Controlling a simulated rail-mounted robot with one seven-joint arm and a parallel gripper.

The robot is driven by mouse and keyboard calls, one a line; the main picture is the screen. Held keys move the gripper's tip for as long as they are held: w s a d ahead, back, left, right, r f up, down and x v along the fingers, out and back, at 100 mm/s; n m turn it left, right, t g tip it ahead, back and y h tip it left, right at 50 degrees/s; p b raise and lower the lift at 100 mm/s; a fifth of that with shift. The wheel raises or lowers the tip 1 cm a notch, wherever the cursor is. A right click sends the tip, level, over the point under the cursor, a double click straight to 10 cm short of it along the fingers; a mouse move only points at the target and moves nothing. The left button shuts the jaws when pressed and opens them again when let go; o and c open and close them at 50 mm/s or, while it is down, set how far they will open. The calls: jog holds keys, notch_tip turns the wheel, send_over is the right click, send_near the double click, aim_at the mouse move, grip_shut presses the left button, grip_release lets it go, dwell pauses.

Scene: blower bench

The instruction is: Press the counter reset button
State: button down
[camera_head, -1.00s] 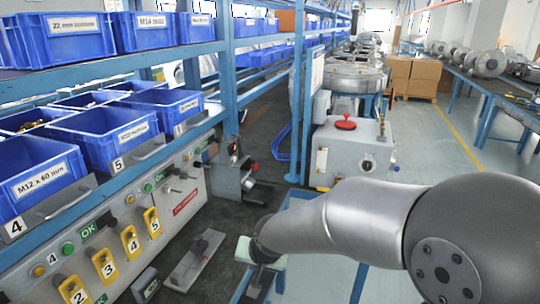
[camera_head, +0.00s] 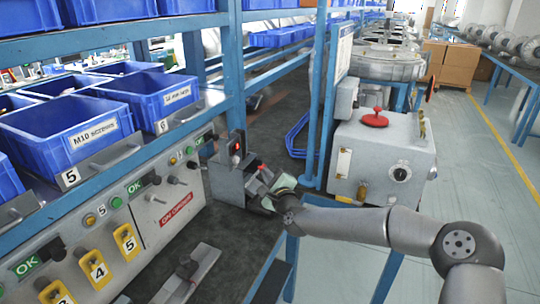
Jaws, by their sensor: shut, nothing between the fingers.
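A grey bench unit (camera_head: 228,182) stands at the end of the left bench, with a dark upright panel (camera_head: 236,148) that carries a small red light or display. A red part and dark fittings (camera_head: 264,174) sit on its right side. I cannot make out a distinct counter reset button. My gripper (camera_head: 270,192) is shut and empty, at the right side of this unit, with a pale green piece (camera_head: 285,182) at its wrist. The fingertips are small and partly hidden, so I cannot tell whether they touch the unit.
Blue bins (camera_head: 75,128) fill the shelf above a grey control panel with yellow numbered switches (camera_head: 126,241). A blue post (camera_head: 322,95) stands behind the gripper. A grey machine with a red knob (camera_head: 374,118) is to the right. The yellow-lined aisle at far right is clear.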

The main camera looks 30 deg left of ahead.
aim_at(236, 160)
jog(key=shift+w+d+r+m+t, duration=0.1)
jog(key=shift+w+d+m+t, duration=0.05)
jog(key=shift+w+m+t, duration=0.3)
jog(key=shift+w+d+r+m+t, duration=0.15)
jog(key=shift+w+m, duration=0.1)
jog(key=shift+w, duration=0.3)
jog(key=shift+a, duration=0.15)
jog(key=s+a+p, duration=0.1)
jog(key=a, duration=0.7)
jog(key=shift+s+a, duration=0.2)
jog(key=shift+a, duration=0.05)
jog(key=shift+f, duration=0.1)
jog(key=shift+a, duration=0.1)
dwell(1.2)
